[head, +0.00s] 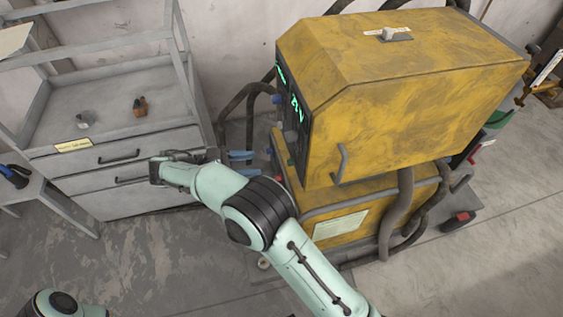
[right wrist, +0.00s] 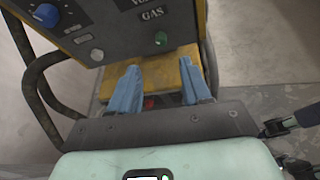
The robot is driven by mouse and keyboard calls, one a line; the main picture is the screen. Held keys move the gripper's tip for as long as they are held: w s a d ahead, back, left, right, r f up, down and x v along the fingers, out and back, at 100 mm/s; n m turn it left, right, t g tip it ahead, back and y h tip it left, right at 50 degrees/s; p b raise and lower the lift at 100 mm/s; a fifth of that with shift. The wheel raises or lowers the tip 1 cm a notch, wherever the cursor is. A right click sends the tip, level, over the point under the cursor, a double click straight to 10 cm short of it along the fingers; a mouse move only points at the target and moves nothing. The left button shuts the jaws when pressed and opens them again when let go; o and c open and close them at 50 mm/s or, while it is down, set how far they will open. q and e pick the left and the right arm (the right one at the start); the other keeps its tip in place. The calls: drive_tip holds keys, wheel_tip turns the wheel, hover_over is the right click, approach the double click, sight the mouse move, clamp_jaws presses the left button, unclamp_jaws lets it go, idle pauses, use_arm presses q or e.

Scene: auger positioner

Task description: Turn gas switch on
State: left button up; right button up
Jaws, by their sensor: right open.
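The yellow machine (head: 400,95) stands right of centre, with its dark control panel (head: 298,120) facing left. In the right wrist view a green knob (right wrist: 161,38) sits on that panel just under the word GAS; it looks like the gas switch. Its on or off setting cannot be read. My right gripper (head: 242,161) is at the left of the panel. In the right wrist view its blue fingers (right wrist: 160,88) are apart and empty, with the green knob beyond and between them, not touched. My left gripper is not in view; only part of my left arm shows at bottom left.
A blue knob (right wrist: 45,14) and a white knob (right wrist: 97,54) are on the same panel. Dark hoses (head: 232,105) run beside the machine. A grey drawer cabinet (head: 120,140) stands at left. Grey floor (head: 150,250) is clear in front.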

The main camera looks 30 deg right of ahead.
sight(288, 162)
drive_tip(key=b+x, duration=0.1)
drive_tip(key=x, duration=1)
drive_tip(key=shift+a, duration=0.1)
clamp_jaws()
